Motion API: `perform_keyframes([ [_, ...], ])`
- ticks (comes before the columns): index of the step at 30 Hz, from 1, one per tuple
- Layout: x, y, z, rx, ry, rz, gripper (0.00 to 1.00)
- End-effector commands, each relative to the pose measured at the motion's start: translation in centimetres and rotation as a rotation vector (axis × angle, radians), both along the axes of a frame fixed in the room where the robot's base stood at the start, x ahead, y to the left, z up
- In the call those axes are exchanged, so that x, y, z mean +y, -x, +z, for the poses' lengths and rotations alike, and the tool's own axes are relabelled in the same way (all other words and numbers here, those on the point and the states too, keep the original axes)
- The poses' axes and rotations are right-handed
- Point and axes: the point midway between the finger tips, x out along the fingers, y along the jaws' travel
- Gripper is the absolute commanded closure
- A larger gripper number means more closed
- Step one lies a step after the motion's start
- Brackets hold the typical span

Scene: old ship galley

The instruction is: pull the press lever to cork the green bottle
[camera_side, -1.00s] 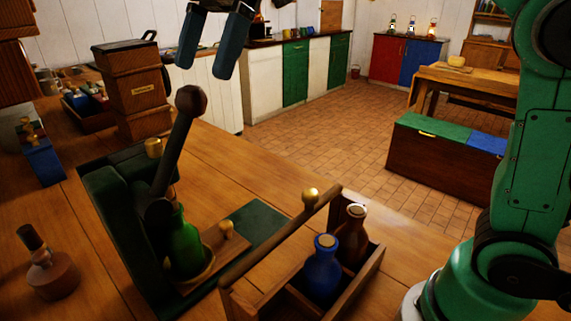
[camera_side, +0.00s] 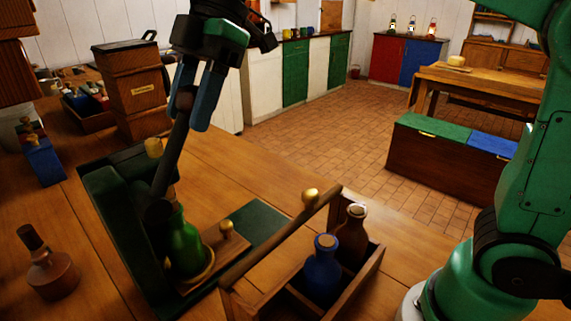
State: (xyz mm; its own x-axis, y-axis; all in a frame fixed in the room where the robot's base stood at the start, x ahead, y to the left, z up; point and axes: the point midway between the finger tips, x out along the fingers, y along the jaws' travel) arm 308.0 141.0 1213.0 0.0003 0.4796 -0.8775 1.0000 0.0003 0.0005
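A wooden carrier (camera_side: 260,295) with a raised handle holds a blue bottle (camera_side: 322,268) and a brown bottle (camera_side: 352,235), right of the press. A brown wooden box (camera_side: 135,88) stands behind the lever. A small brown flask-shaped piece (camera_side: 52,275) is at left.

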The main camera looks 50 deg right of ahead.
Motion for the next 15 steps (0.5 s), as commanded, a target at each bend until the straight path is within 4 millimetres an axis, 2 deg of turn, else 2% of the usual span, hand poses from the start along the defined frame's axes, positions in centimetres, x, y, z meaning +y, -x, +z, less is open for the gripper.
perform_keyframes([
  [1,0.0,0.0,0.0,0.000,0.000,0.000,0.92],
  [2,0.0,0.0,0.0,0.000,0.000,0.000,0.99],
  [15,-1.5,-0.1,-1.3,0.001,0.002,-0.003,0.99],
])
